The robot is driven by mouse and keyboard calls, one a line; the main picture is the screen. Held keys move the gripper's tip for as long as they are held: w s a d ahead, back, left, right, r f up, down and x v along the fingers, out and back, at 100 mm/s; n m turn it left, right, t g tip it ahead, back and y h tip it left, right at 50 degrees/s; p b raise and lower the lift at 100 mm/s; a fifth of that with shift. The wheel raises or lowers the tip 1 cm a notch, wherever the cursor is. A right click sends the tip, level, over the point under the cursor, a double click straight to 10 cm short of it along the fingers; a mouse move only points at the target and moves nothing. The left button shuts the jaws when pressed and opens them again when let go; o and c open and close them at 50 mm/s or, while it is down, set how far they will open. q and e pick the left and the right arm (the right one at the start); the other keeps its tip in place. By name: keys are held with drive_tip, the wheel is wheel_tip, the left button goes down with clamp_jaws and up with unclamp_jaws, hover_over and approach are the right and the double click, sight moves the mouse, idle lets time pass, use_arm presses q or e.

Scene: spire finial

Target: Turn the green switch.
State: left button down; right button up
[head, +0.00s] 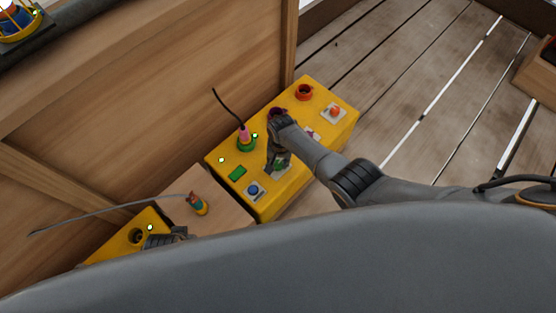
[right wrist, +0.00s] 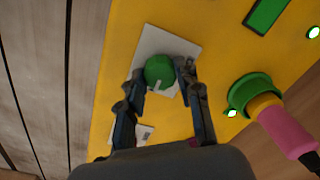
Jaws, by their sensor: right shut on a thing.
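The green switch (right wrist: 159,71) is a round green knob with a small pale mark at its lower edge in the right wrist view. It sits on a white square plate (right wrist: 150,43) on the yellow box (head: 262,200). My right gripper (right wrist: 160,76) is shut on the knob, one finger on each side. In the head view my right gripper (head: 278,160) reaches down to the box top and hides most of the switch. A dark grey part, seemingly my left gripper (head: 166,238), shows at the lower left, mostly hidden; its fingers cannot be made out.
A pink and green plug (head: 243,137) with a black cable stands on the box. A blue button (head: 254,190), a red button (head: 335,111) and an orange-red socket (head: 304,92) are also on it. A wooden wall (head: 170,90) rises behind. Plank floor (head: 420,70) lies open at right.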

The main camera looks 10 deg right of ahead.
sight(280, 164)
use_arm(q)
drive_tip(key=shift+f, duration=0.3)
drive_tip(key=shift+s, duration=0.1)
use_arm(e)
drive_tip(key=o, duration=1.1)
drive_tip(key=shift+o, duration=0.2)
drive_tip(key=shift+r, duration=0.1)
wheel_tip(280, 164, up, 12)
drive_tip(key=shift+d, duration=0.25)
use_arm(q)
drive_tip(key=shift+r, duration=0.1)
use_arm(e)
drive_tip(key=shift+s, duration=0.15)
